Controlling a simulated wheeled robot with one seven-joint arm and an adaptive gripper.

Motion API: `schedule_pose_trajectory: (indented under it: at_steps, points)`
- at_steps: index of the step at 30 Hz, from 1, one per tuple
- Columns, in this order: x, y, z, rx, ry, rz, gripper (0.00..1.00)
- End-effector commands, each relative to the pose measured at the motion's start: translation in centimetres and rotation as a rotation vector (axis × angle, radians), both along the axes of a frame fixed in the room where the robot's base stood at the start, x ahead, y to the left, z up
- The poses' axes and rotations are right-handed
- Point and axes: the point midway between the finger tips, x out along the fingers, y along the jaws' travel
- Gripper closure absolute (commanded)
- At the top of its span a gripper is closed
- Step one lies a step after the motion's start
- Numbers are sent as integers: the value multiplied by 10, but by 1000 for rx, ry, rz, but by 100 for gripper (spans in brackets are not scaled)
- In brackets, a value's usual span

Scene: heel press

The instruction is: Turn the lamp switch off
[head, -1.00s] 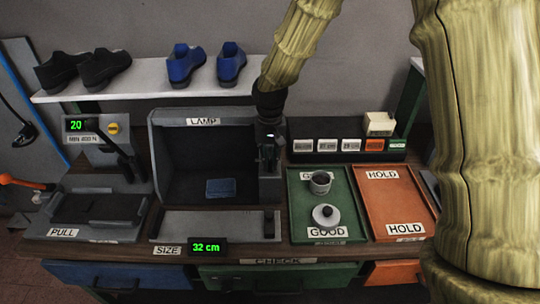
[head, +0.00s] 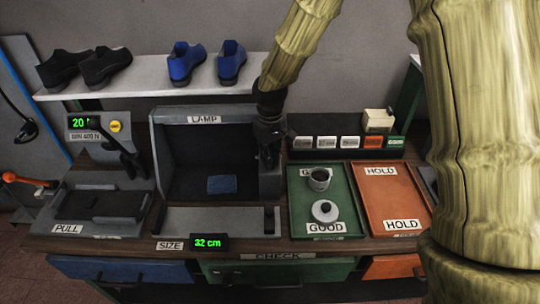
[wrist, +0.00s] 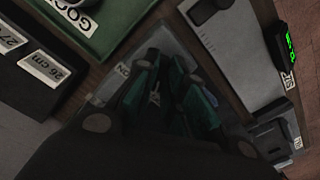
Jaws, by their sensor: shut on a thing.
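The grey lamp box (head: 205,119), labelled LAMP, stands open at the front with a dark interior. A small blue piece (head: 222,184) lies inside it. My gripper (head: 268,160) points down at the box's right side, over a grey housing (head: 270,186). In the wrist view its dark green fingers (wrist: 172,85) are close together over a grey plate with a partly covered label (wrist: 122,70). They are shut on the lamp switch, which is mostly hidden between and under them; its position cannot be read.
The SIZE plate (head: 215,221) lies in front; a press (head: 100,205) stands left.

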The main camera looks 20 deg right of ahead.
Motion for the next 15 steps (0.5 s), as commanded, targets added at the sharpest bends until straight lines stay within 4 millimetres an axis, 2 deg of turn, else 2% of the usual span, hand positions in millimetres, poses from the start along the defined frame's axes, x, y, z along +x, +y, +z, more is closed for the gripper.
schedule_pose_trajectory:
  at_steps: [9,10,12,13,15]
  points:
    - [2,0,1,0,-4,2,100]
    - [2,0,1,0,-4,2,83]
    - [2,0,1,0,-4,2,70]
    - [1,0,1,0,-3,2,67]
    - [1,0,1,0,-3,1,67]
